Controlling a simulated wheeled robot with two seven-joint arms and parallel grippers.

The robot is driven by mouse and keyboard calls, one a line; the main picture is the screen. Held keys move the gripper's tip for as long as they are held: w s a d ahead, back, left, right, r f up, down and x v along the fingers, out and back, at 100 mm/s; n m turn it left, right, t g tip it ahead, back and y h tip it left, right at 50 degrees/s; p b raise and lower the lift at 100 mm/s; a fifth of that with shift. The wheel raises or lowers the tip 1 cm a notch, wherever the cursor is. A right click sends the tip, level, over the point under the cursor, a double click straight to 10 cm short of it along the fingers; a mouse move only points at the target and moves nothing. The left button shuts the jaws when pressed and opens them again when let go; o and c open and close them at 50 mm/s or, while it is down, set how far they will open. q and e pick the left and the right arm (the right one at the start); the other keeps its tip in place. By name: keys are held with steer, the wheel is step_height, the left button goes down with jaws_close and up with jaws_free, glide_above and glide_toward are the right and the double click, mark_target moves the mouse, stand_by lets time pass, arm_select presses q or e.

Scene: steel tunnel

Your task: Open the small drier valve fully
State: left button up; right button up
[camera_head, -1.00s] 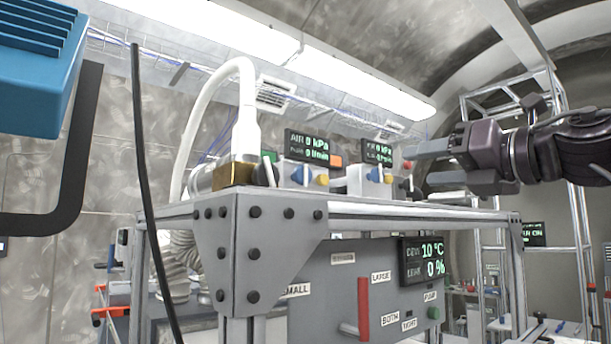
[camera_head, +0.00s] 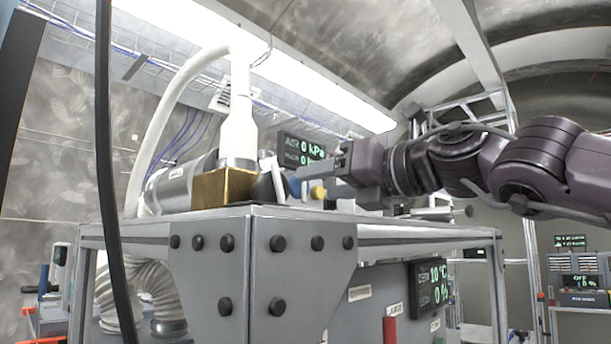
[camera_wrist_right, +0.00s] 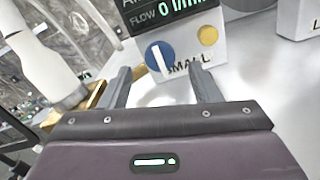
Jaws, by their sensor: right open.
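The small drier valve is a round blue knob with a white bar (camera_wrist_right: 160,58), on a white box marked SMALL in the right wrist view. The bar stands nearly upright there, tilted a little. In the head view the box is mostly hidden behind my right gripper (camera_head: 300,174). In the right wrist view the right gripper (camera_wrist_right: 160,84) is open and empty, its two fingers pointing toward the blue knob, which appears between and just beyond their tips. I cannot tell whether they touch it. My left gripper is not in view.
A yellow knob (camera_wrist_right: 207,36) sits right of the blue one, under a flow display. A brass block (camera_head: 224,188) with a white hose (camera_head: 238,110) stands to the left on the steel frame (camera_head: 262,255). A black cable (camera_head: 108,180) hangs in front.

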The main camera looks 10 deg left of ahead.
mark_target(302, 187)
steer(key=p+x, duration=0.1)
steer(key=x, duration=0.3)
steer(key=shift+w+a+p, duration=0.25)
steer(key=shift+a+p, duration=0.05)
steer(key=shift+a, duration=0.05)
steer(key=shift+s+d, duration=0.15)
steer(key=shift+d, duration=0.05)
steer(key=shift+c, duration=1)
steer(key=c, duration=0.8)
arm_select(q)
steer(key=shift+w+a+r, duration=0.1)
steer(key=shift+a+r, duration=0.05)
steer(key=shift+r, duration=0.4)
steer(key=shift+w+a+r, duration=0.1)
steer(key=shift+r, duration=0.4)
arm_select(e)
steer(key=shift+f, duration=0.1)
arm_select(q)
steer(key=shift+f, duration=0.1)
